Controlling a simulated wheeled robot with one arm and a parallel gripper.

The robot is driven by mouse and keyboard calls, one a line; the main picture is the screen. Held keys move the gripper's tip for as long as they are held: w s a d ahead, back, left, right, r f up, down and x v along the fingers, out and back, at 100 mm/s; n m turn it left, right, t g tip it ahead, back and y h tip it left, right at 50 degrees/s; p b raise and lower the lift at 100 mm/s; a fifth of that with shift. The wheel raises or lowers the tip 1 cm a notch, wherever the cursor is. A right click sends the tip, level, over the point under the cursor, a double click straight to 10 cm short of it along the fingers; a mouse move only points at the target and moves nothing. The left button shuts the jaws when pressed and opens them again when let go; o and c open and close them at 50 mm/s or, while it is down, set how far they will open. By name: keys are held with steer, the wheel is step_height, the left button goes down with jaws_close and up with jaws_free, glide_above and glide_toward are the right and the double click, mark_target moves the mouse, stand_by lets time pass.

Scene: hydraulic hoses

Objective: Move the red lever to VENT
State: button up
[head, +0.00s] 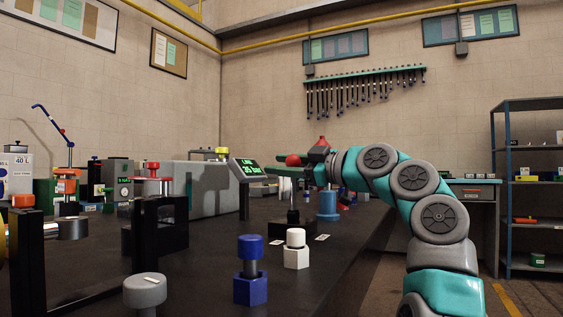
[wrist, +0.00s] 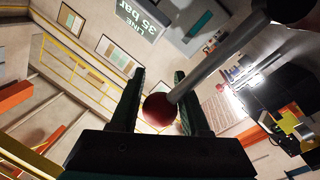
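The red lever's ball knob (head: 293,160) is at the end of my arm in the head view, above a dark post and base (head: 293,216) on the bench. In the wrist view the red knob (wrist: 159,109) sits between the two fingers, and its grey rod (wrist: 215,58) runs to the upper right. My gripper (head: 281,164) is open around the knob; in the wrist view its fingers (wrist: 161,72) show narrow gaps on both sides of it. I cannot make out a VENT mark.
A display (head: 248,170) with green digits stands just left of my gripper; the wrist view reads LINE 35 bar (wrist: 138,22). A blue fitting (head: 250,270) and a white fitting (head: 296,249) stand in front. A blue cylinder (head: 328,205) is close on the right.

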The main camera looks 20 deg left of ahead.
mark_target(300, 164)
steer(key=o, duration=0.4)
steer(key=shift+s+r, duration=0.1)
steer(key=shift+r, duration=0.1)
steer(key=shift+d, duration=0.1)
steer(key=b+v, duration=0.1)
steer(key=v, duration=0.6)
steer(key=shift+d+f, duration=0.1)
steer(key=shift+d, duration=0.2)
